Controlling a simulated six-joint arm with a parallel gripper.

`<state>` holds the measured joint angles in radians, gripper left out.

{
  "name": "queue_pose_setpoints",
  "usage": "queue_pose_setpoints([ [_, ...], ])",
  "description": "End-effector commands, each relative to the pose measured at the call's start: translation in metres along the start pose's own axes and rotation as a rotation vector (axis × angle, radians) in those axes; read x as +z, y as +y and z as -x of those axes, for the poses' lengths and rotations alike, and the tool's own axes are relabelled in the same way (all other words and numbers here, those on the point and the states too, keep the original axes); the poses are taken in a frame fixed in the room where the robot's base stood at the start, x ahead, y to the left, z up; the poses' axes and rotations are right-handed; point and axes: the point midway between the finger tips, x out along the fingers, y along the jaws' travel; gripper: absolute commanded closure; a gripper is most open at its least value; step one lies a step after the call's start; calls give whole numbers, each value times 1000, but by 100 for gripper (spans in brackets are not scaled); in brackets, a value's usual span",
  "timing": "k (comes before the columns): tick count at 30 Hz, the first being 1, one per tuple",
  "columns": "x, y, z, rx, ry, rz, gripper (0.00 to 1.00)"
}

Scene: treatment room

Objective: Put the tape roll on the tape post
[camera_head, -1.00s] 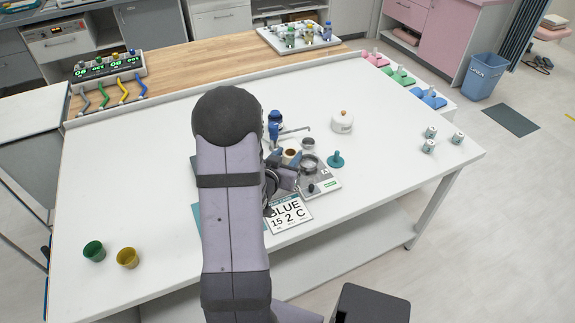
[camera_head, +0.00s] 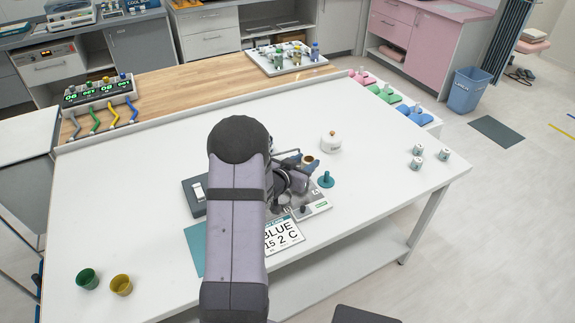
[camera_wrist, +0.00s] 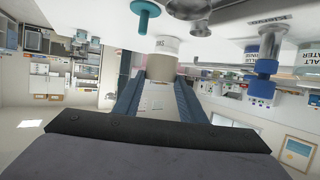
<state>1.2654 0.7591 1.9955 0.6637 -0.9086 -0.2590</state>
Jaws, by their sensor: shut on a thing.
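My gripper (camera_head: 305,162) is shut on a tan tape roll (camera_head: 310,160), holding it over the white table. In the wrist view, the roll (camera_wrist: 162,62) sits between the tips of my two blue fingers (camera_wrist: 160,85). The teal tape post (camera_head: 326,179) stands upright on a round base just right of my gripper in the head view. It also shows at the top of the wrist view (camera_wrist: 145,12), apart from the roll. No roll is on the post. My arm hides part of the table and the gripper.
A white pot (camera_head: 331,141) stands behind the post. A grey device (camera_head: 316,205) and a "BLUE 15 2 C" card (camera_head: 283,234) lie in front. Several small white jars (camera_head: 417,150) are at right, green (camera_head: 87,279) and yellow cups (camera_head: 121,285) at left.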

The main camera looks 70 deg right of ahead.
Motion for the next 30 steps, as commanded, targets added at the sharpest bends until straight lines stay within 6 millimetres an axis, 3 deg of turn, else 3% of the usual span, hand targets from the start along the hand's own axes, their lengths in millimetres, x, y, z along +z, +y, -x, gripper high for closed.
queue_pose_setpoints([
  [3,-3,16,-25,64,-4,-24,84],
  [10,-2,36,-55,137,-8,-58,84],
  [22,3,41,-62,154,-10,-65,84],
  [30,18,41,-68,154,-10,-65,84],
])
